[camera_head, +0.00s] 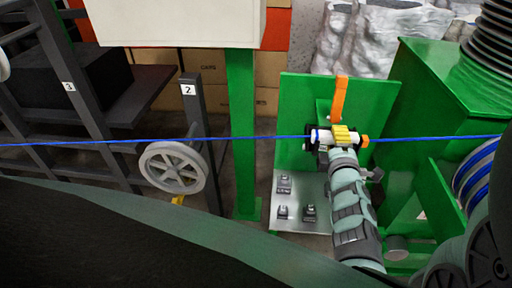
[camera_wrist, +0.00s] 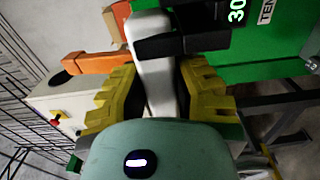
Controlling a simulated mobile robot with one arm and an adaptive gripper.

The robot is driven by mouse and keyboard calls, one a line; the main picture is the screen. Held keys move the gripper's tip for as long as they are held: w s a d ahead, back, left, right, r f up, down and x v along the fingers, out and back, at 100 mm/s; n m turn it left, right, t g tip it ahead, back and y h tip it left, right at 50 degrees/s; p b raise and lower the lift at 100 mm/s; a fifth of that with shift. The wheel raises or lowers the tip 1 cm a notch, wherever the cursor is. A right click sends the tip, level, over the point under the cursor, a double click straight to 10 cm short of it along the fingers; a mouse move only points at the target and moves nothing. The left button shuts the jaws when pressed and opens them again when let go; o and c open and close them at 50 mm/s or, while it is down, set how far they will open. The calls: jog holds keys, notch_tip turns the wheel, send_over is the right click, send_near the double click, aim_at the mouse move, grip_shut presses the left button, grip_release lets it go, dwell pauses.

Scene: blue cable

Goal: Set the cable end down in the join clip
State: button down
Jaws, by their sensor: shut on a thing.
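A blue cable (camera_head: 230,139) runs taut across the head view from the left edge to the station on the right. At the station it meets a white sleeve-like cable end (camera_head: 322,136) beside black and orange holder parts (camera_head: 365,141). My gripper (camera_head: 342,135) is there, its yellow fingers around the piece. In the wrist view the yellow fingers (camera_wrist: 158,80) are shut on the pale cable end (camera_wrist: 155,50), one on each side. A black clip part (camera_wrist: 185,38) lies across it, touching or very close. Which part is the join clip, and whether the end is seated, I cannot tell.
A green panel (camera_head: 295,105) with an orange upright (camera_head: 341,92) stands behind my gripper. A control box (camera_head: 287,208) with switches is below left. A green post (camera_head: 241,150) and a grey wheel (camera_head: 172,167) are further left. A cable spool (camera_head: 478,180) is at right.

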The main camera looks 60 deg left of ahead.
jog(key=shift+f, duration=0.25)
jog(key=c, duration=0.7)
grip_release()
jog(key=shift+c, duration=0.2)
